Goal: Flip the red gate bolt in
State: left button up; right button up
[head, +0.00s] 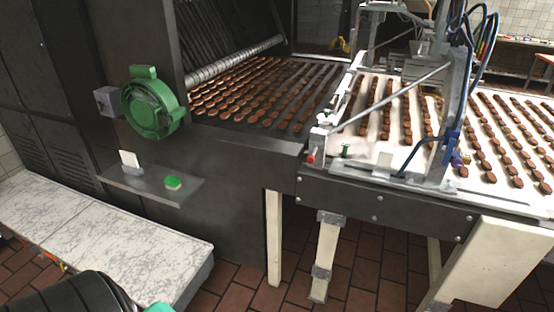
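A small red piece (310,158), which looks like the gate bolt, sits low on a light grey block (318,143). The block is at the front left corner of the metal gate frame (345,95), by the near edge of the conveyor. The red piece is small here, and I cannot tell how far in it sits. Neither of my grippers can be made out in the head view. A dark ribbed shape with a teal end shows at the bottom left edge, with no fingers visible.
Rows of brown biscuits lie on the dark belt (290,128) and the white belt (380,150). A green round housing (152,108) sticks out from the dark machine. Below it is a grey shelf (150,188) with a green button (173,183). A scuffed white bench (110,235) stands at left.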

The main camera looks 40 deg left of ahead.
aim_at(310, 158)
jog(key=u, duration=0.95)
